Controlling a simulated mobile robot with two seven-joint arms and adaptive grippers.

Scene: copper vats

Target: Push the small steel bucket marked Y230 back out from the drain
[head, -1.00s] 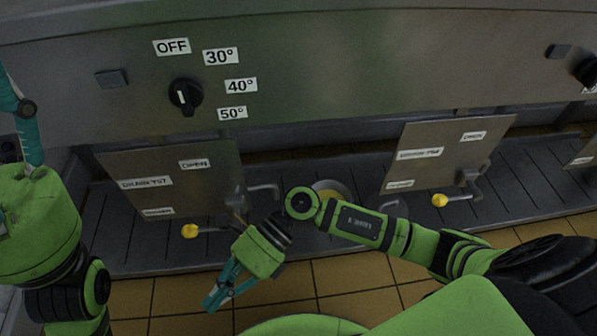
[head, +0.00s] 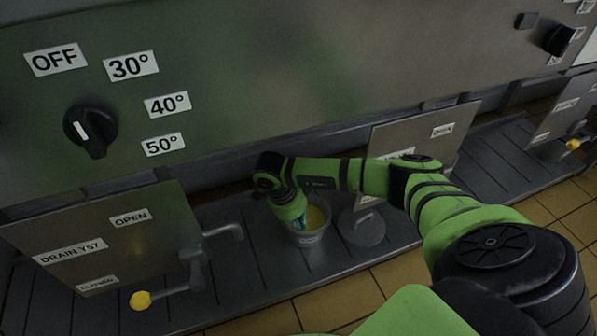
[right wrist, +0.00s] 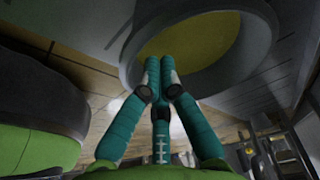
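A small steel bucket (head: 311,239) with yellow inside stands on the grey drain strip, between two hinged panels. A small label shows on its front, too small to read. My right gripper (head: 300,222) points down at the bucket's left part, and its teal fingers overlap the opening. In the right wrist view, the fingers (right wrist: 163,70) are drawn together with nothing between them, in front of the bucket's rim (right wrist: 128,62). I cannot tell whether they touch it. My left gripper is not in view.
A panel marked DRAIN Y57 (head: 100,240) with a grey pipe and a yellow-knobbed lever (head: 141,300) is at left. A grey round disc (head: 364,227) lies right of the bucket. Another panel (head: 440,135) stands behind it. Tiled floor (head: 345,298) is open in front.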

